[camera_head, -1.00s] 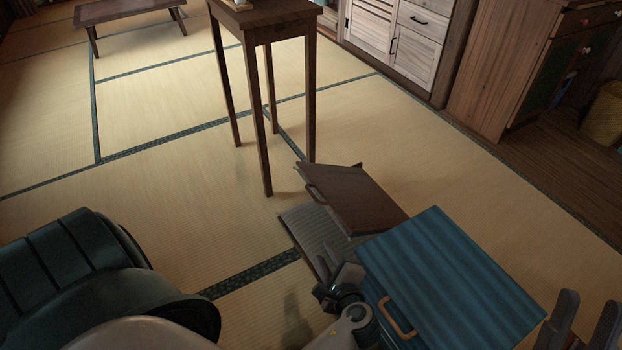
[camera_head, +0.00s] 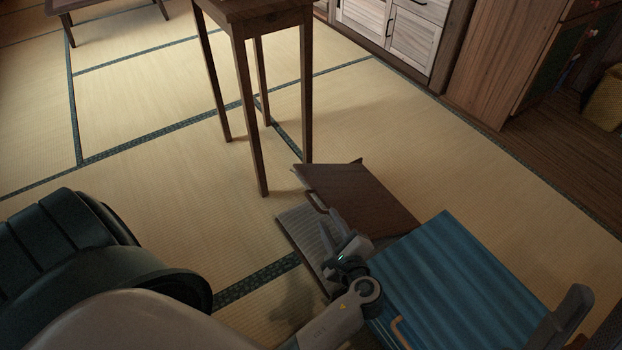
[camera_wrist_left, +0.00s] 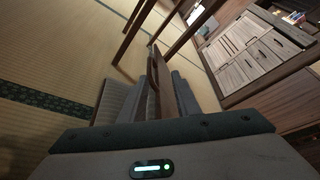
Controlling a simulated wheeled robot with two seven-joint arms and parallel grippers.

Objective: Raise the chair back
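A low folded chair lies on the tatami, with a dark brown wooden back panel (camera_head: 365,195) tilted low over a grey ribbed seat (camera_head: 300,232). A handle (camera_head: 316,202) sits on the panel's left edge. My left gripper (camera_head: 338,228) is just below the handle, over the seat. In the left wrist view the brown panel (camera_wrist_left: 162,88) shows edge-on between my two grey fingers, which are apart. Contact with the handle cannot be told. My right gripper (camera_head: 596,318) is at the lower right corner, partly cut off, with its fingers apart.
A tall wooden table (camera_head: 240,110) stands behind the chair. Cabinets (camera_head: 410,40) line the back right.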

